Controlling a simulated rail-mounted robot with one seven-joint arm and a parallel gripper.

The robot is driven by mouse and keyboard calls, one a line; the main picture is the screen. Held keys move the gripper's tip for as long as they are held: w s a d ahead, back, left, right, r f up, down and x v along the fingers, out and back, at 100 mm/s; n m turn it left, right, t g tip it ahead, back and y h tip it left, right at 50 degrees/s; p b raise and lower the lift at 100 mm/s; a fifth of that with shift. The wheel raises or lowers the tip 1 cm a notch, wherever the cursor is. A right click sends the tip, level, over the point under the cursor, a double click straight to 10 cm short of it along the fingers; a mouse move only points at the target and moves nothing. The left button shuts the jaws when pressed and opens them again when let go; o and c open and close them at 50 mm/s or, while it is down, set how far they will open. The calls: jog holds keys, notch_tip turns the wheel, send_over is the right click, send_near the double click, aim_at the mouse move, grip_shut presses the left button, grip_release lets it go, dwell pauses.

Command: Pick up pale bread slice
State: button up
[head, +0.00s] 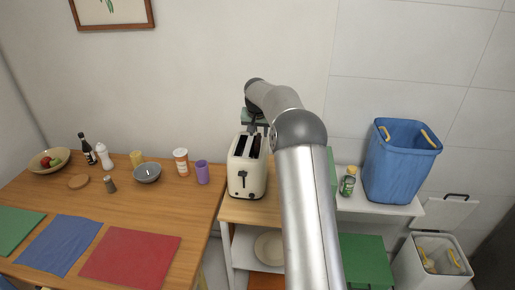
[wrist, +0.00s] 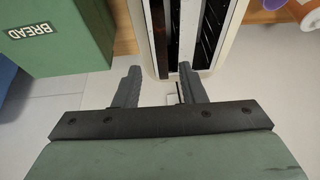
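I cannot make out a pale bread slice in either view. The cream toaster (head: 246,178) stands on a wooden-topped unit, its two long slots facing up. In the wrist view the toaster (wrist: 227,35) is at the top, just beyond my fingertips. One slot shows a dark brown strip (wrist: 161,20), which I cannot identify for sure. My gripper (wrist: 160,68) is open with nothing between its fingers. In the head view my gripper (head: 254,126) is above the back of the toaster, partly hidden by my arm. A green box marked BREAD (wrist: 65,35) is beside the toaster.
A blue bin (head: 400,165) and a green-lidded jar (head: 347,182) stand on the white shelf at right. A plate (head: 268,247) lies on the shelf below the toaster. The wooden table (head: 150,205) holds a purple cup (head: 202,173), a bowl (head: 147,174) and coloured mats.

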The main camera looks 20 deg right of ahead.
aim_at(258, 137)
jog(key=shift+p+x, duration=0.8)
jog(key=shift+x, duration=1.6)
jog(key=shift+a, duration=0.25)
grip_shut()
